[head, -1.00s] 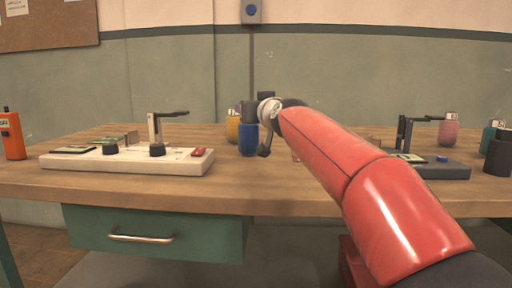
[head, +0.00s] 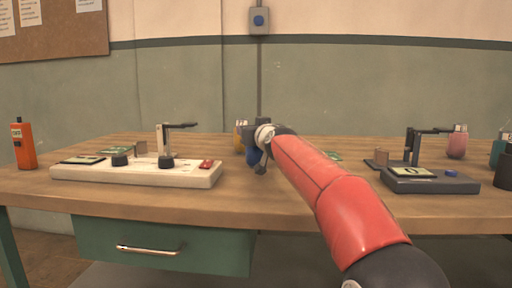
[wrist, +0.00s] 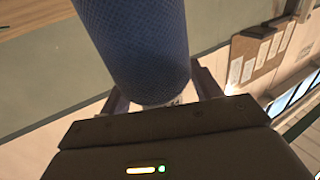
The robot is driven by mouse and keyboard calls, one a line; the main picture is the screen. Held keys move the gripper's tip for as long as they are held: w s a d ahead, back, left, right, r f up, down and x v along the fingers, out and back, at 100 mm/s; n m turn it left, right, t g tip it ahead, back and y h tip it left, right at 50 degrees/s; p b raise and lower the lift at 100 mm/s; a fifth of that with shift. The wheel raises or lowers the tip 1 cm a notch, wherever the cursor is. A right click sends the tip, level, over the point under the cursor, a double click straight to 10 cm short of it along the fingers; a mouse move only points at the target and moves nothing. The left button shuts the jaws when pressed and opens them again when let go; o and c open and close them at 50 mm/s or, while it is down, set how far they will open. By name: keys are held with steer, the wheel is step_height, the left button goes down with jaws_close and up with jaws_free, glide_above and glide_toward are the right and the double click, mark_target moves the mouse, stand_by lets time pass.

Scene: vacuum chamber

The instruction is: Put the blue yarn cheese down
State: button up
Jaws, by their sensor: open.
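The blue yarn cheese (head: 253,157) shows in the head view below and left of my gripper (head: 257,143), over the wooden workbench (head: 290,200). It looks tilted and is partly hidden by the gripper. In the wrist view, the blue cheese (wrist: 140,40) fills the top middle, with a pale end at its lower edge. My gripper (wrist: 160,95) has a finger on either side of it and is open. I cannot tell whether a finger touches the cheese, or whether its base rests on the bench.
A dark device (head: 430,182) and a pink cheese (head: 457,144) are at right. The bench front between the devices is clear.

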jaws_close()
stand_by(0.3)
